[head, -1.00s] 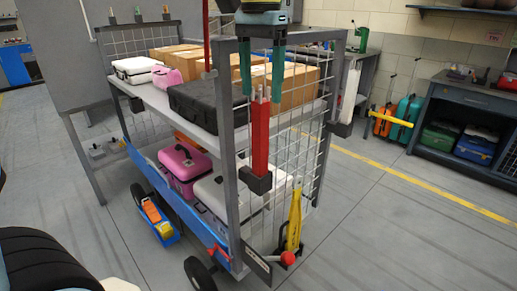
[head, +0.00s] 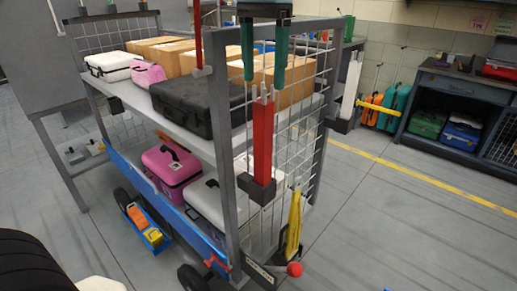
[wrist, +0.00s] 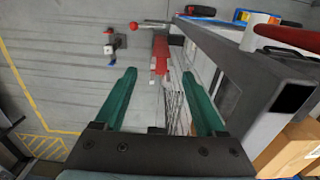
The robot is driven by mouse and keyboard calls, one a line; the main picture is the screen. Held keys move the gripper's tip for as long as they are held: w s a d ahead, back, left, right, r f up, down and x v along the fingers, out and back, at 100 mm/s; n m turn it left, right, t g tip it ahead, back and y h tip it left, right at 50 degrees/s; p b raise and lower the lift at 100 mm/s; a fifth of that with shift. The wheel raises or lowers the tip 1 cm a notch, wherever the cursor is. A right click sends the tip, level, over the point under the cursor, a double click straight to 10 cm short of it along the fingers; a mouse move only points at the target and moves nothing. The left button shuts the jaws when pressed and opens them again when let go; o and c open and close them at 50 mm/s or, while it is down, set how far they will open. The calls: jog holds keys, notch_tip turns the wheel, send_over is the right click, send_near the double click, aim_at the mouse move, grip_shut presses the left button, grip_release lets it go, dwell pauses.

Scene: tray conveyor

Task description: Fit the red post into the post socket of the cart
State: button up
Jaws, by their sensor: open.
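The red post (head: 263,140) stands upright at the near corner of the cart (head: 232,200). Its lower end sits in the black post socket (head: 257,190) on the cart's end frame. My gripper (head: 263,84) is open above it, with one green finger to each side of the post's top and nothing held. In the wrist view the red post (wrist: 160,52) shows beyond and between the open fingers of my gripper (wrist: 158,76). How deep the post sits inside the socket is hidden.
A white post (head: 350,88) stands in a black holder at the cart's far right corner. A mesh panel lies behind the red post. A black case (head: 190,105) and cardboard boxes (head: 290,80) fill the upper shelf. A yellow lever (head: 295,220) stands low nearby.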

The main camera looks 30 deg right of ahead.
aim_at(263, 117)
notch_tip(263, 117, down, 9)
jog(key=shift+w+d+f+p, duration=0.15)
jog(key=shift+f+p, duration=0.05)
jog(key=shift+p, duration=0.7)
grip_shut()
dwell(1.0)
